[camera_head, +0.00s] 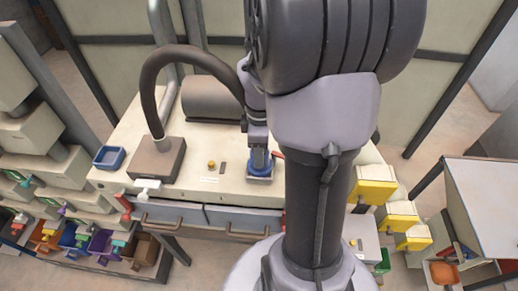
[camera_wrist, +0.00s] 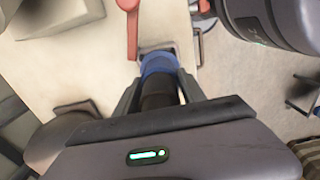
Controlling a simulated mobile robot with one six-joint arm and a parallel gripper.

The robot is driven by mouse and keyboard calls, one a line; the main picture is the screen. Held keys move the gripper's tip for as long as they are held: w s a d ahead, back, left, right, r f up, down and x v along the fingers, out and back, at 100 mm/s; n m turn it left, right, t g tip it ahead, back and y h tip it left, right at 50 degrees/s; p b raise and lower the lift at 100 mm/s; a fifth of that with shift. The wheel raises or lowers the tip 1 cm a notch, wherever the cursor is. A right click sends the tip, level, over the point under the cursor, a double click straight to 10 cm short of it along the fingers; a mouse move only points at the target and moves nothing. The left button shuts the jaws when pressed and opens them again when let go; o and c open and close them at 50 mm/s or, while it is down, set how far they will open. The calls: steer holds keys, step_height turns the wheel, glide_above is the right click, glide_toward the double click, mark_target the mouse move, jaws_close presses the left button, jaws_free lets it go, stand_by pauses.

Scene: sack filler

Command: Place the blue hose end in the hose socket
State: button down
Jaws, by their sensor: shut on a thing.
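The blue hose end (camera_head: 260,160) points down at the square hose socket (camera_head: 260,179) on the bench top. My gripper (camera_head: 257,138) is shut on the hose just above the blue part. In the wrist view the gripper fingers (camera_wrist: 158,90) close on the dark section from both sides, and the blue hose end (camera_wrist: 158,64) shows beyond them. It overlaps the socket (camera_wrist: 160,47), whose far edge shows. I cannot tell whether the end is inside the socket or just above it. The dark hose (camera_head: 175,53) arches left to a brown box.
The brown box (camera_head: 156,160) and a blue tray (camera_head: 108,157) stand left on the bench. A grey cylinder (camera_head: 213,98) lies behind. A red lever (camera_wrist: 131,22) is close to the socket. A yellow knob (camera_head: 211,165) sits left of it. My arm hides the bench's right part.

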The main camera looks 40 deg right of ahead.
steer(key=shift+f, duration=0.1)
steer(key=shift+s+f, duration=0.1)
steer(key=c, duration=0.7)
jaws_free()
